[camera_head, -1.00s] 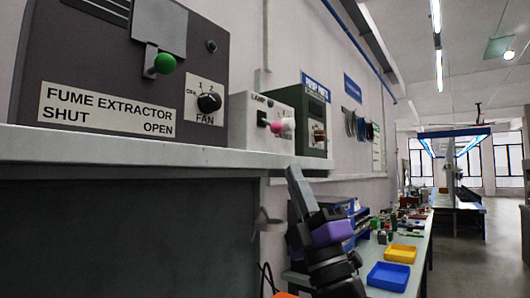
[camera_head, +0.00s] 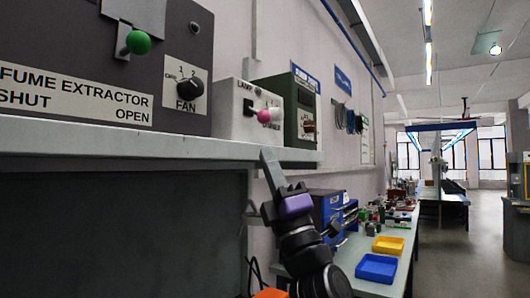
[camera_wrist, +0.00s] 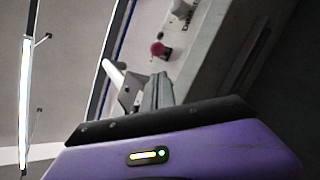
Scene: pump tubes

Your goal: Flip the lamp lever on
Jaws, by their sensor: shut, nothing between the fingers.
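The lamp box (camera_head: 238,120) is a white box labelled LAMP on the grey shelf, right of the fume extractor. Its lever ends in a pink knob (camera_head: 264,116) that sticks out from the front face. The pink knob also shows in the wrist view (camera_wrist: 158,49), above the fingers. My gripper (camera_head: 267,156) is shut and empty, pointing up at the shelf's front edge, below and apart from the pink knob. In the wrist view my gripper (camera_wrist: 152,92) shows its fingers seen along their length.
The fume extractor panel (camera_head: 75,60) with a green knob (camera_head: 138,42) and a black fan dial (camera_head: 190,88) stands left on the shelf (camera_head: 150,146). A green box (camera_head: 290,95) stands right of the lamp box. Yellow and blue trays (camera_head: 377,268) lie on the lower bench.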

